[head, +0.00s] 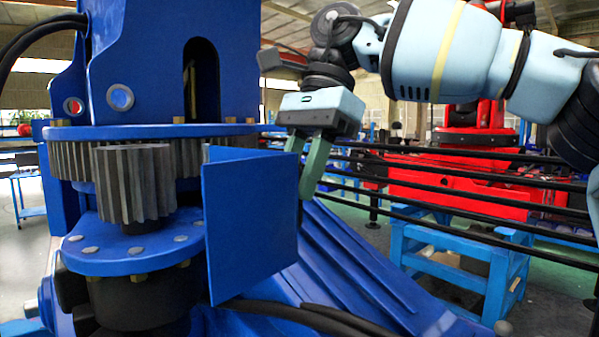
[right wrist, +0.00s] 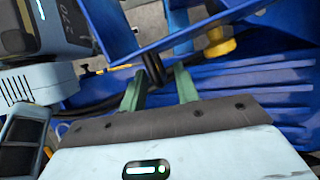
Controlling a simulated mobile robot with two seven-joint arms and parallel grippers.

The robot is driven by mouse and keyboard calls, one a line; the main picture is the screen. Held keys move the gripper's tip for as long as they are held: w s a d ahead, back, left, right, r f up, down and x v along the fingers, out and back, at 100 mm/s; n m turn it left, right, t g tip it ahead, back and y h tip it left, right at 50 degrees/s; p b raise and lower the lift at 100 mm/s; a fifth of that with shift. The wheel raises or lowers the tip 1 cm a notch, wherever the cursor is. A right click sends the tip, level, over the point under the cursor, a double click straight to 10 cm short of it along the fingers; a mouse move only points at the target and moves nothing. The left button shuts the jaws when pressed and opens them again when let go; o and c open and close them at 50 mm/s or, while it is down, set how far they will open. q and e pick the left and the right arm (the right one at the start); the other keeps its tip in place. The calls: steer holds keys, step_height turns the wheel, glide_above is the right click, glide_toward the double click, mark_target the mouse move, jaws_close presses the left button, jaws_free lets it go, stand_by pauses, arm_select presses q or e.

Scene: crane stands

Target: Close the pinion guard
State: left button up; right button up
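The pinion guard (head: 250,222) is a blue bent plate in the head view. It stands to the right of the grey toothed pinion (head: 133,185), whose front teeth are exposed. My right gripper (head: 307,172) has green fingers pointing down at the guard's upper right edge. The guard's corner hides part of one finger; I cannot tell whether they touch. In the right wrist view the fingers (right wrist: 160,88) are apart with nothing clearly held between them. A thin blue plate edge crosses just beyond them, probably the guard.
The large toothed ring (head: 70,162) and blue crane column (head: 150,60) stand behind the pinion. Black cables (head: 330,318) run below the guard over a ribbed blue base (head: 360,270). Black rails (head: 450,180) and a blue stand (head: 450,250) are at the right.

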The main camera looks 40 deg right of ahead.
steer(key=shift+f, duration=0.1)
jaws_close()
stand_by(0.5)
